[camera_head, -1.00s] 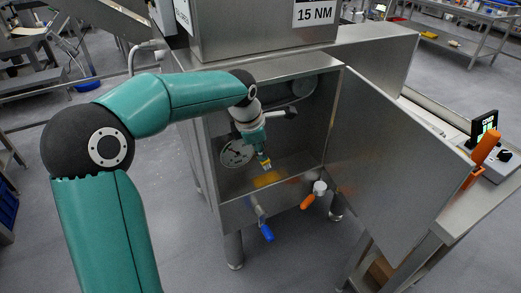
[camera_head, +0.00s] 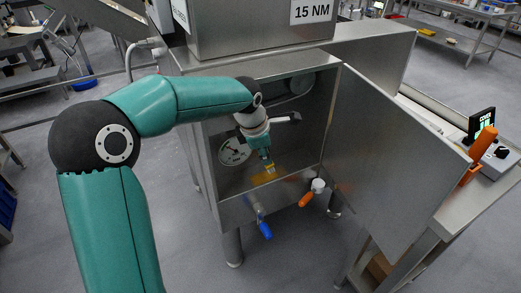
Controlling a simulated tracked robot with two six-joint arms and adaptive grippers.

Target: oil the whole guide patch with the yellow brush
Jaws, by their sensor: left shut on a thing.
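My left gripper (camera_head: 266,158) reaches into the open steel cabinet and is shut on the yellow brush (camera_head: 270,168). The brush points down, with its tip at or just above the amber guide patch (camera_head: 264,179) on the cabinet floor; I cannot tell whether it touches. The patch is an orange-yellow area, partly hidden behind the brush. How evenly it is oiled is too small to tell. My right gripper is not in view.
The cabinet door (camera_head: 388,160) stands open to the right. A round gauge (camera_head: 234,151) is at the cabinet's left inside. A blue-handled valve (camera_head: 264,229) and an orange-handled valve (camera_head: 307,199) stick out below the opening. An orange-handled tool (camera_head: 483,141) stands far right.

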